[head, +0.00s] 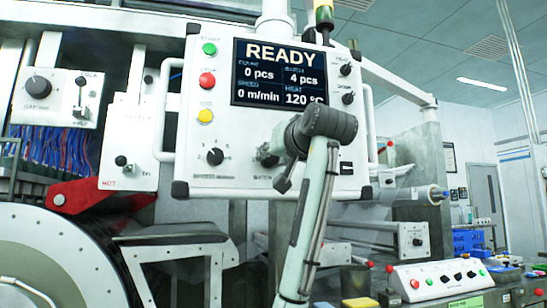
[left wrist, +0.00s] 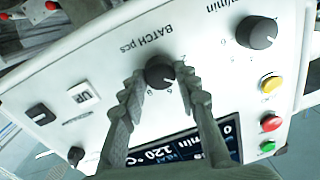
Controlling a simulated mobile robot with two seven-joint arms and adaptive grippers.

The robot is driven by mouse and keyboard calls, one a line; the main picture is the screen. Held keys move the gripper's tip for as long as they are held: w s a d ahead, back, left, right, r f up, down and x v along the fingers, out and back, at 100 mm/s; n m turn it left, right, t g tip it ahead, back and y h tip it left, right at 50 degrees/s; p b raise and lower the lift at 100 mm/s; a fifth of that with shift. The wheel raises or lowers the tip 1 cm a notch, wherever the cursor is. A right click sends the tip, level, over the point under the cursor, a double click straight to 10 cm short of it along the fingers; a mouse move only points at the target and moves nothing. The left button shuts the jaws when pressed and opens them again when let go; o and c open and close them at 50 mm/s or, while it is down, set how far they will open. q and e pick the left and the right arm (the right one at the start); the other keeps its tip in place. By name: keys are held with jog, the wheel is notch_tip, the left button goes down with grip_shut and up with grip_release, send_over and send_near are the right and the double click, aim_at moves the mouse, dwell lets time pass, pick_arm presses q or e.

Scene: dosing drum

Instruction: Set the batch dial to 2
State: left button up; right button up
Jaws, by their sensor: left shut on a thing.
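In the head view the dial (head: 265,159) is partly hidden behind my left gripper. The screen (head: 291,74) reads READY, count 0 pcs, batch 4 pcs, speed 0 m/min and heat 120 °C. My right gripper is not in view.
The speed dial (head: 215,156) sits left of the batch dial. Green, red and yellow buttons (head: 206,81) line the panel's left side. More knobs (head: 346,70) are right of the screen. A large drum (head: 60,262) is at lower left, a button box (head: 440,280) at lower right.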

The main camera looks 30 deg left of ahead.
pick_arm(q)
jog(key=shift+n, duration=0.3)
jog(key=n, duration=0.6)
jog(key=shift+r+n+h+p, duration=0.1)
jog(key=shift+n+h+p, duration=0.2)
jog(key=shift+n+p, duration=0.1)
jog(key=shift+n, duration=0.6)
jog(key=shift+s, duration=0.1)
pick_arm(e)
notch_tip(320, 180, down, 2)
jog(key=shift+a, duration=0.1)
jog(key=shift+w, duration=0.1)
